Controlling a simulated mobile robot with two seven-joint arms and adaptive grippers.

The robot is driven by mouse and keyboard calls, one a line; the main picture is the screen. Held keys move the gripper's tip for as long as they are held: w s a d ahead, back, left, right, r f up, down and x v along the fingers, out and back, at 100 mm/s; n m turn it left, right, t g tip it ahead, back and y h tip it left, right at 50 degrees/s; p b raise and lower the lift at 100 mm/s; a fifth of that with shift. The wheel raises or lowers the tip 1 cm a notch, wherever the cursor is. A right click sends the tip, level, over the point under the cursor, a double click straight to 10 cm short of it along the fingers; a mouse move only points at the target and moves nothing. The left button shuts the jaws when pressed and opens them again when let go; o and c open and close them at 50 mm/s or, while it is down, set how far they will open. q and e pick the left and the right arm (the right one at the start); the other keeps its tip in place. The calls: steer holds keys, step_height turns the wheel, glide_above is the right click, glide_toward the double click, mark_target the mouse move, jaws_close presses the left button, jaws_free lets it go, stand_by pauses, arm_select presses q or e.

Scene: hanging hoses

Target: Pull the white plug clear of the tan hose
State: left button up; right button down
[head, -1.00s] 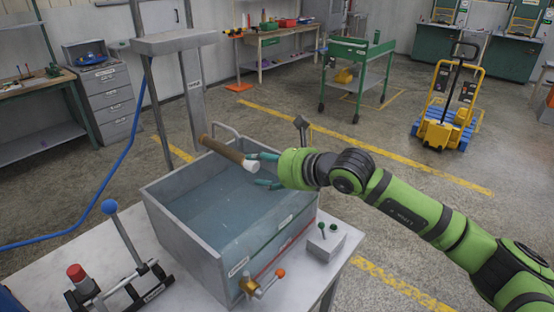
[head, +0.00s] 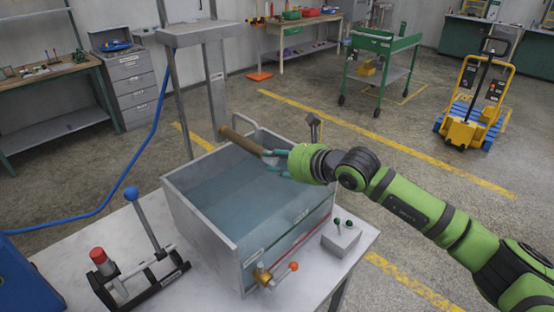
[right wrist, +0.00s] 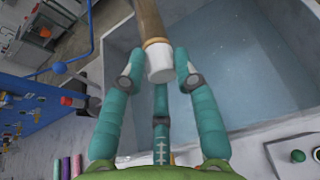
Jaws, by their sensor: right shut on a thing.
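The tan hose (head: 243,141) slopes down to the right over the water tank, and it also shows in the right wrist view (right wrist: 150,22). The white plug (right wrist: 160,68) sits at the hose's lower end, against its rim, with no gap that I can see. My right gripper (head: 274,160) is at that end, its teal fingers closed around the plug. In the right wrist view two fingers flank the plug and a third is below it. In the head view the fingers mostly hide the plug. My left gripper is not in view.
The grey water tank (head: 201,233) stands on a pale table below the hose. A brass valve with an orange knob (head: 293,266) is on its front. A small switch box (head: 341,238) stands to its right, and a blue-knobbed lever (head: 131,194) to its left.

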steer(key=shift+f, duration=0.15)
steer(key=shift+s+d, duration=0.25)
steer(key=shift+d, duration=0.05)
steer(key=shift+s+d+b, duration=0.1)
steer(key=shift+b, duration=0.2)
steer(key=shift+s+d, duration=0.15)
stand_by(0.3)
steer(key=shift+s+d+b, duration=0.65)
steer(key=shift+s+d, duration=0.85)
steer(key=shift+s+d+r, duration=0.55)
steer(key=shift+r, duration=0.25)
steer(key=shift+s+d+r, duration=0.5)
steer(key=shift+s+r, duration=0.05)
steer(key=shift+r, duration=0.25)
